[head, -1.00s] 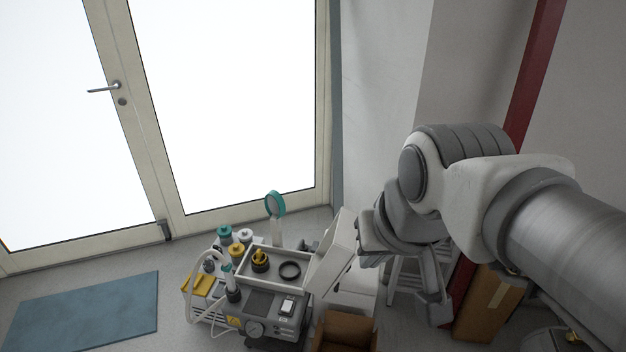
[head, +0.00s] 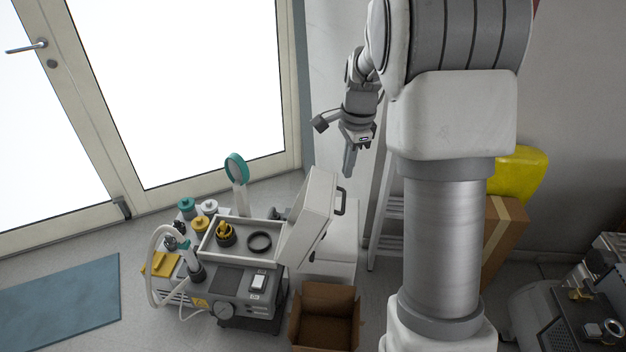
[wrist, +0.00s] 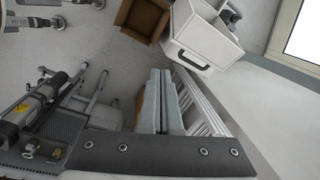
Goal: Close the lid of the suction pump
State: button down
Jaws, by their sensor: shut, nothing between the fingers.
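The suction pump (head: 240,287) is a grey unit with a gauge and a switch, standing low at the bottom of the head view. Its white lid (head: 310,215) stands open, tilted up at the right side of the tray-like top, with a dark handle (head: 340,201) on its outer face. The lid and handle also show at the top of the wrist view (wrist: 197,35). My gripper (head: 348,172) points down, just above and right of the lid's upper edge, apart from it. Its two fingers (wrist: 159,74) are together and empty.
An open cardboard box (head: 325,318) is right of the pump. Bottles (head: 204,207) and a teal-rimmed round piece (head: 237,168) are behind and left. A white rack (head: 385,225) stands behind on the right. A blue mat (head: 60,305) lies on open floor at left.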

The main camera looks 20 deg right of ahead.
aim_at(312, 222)
jog(key=w+d+f+m+g+b, duration=0.1)
jog(key=w+d+f+m+b, duration=0.15)
jog(key=f, duration=0.95)
jog(key=w+d+f+m+b, duration=0.2)
jog(key=f+m+b, duration=0.1)
jog(key=f, duration=1)
jog(key=shift+n, duration=0.25)
jog(key=shift+w+a+r+b, duration=0.1)
jog(key=shift+w+a+r, duration=0.15)
jog(key=shift+a+r, duration=0.25)
jog(key=shift+w+a+r+b, duration=0.2)
jog(key=shift+a+r, duration=0.15)
jog(key=shift+a, duration=0.4)
jog(key=shift+w+a+r+b, duration=0.1)
jog(key=shift+w+a+r, duration=0.15)
jog(key=shift+a+r, duration=0.25)
jog(key=shift+a, duration=0.2)
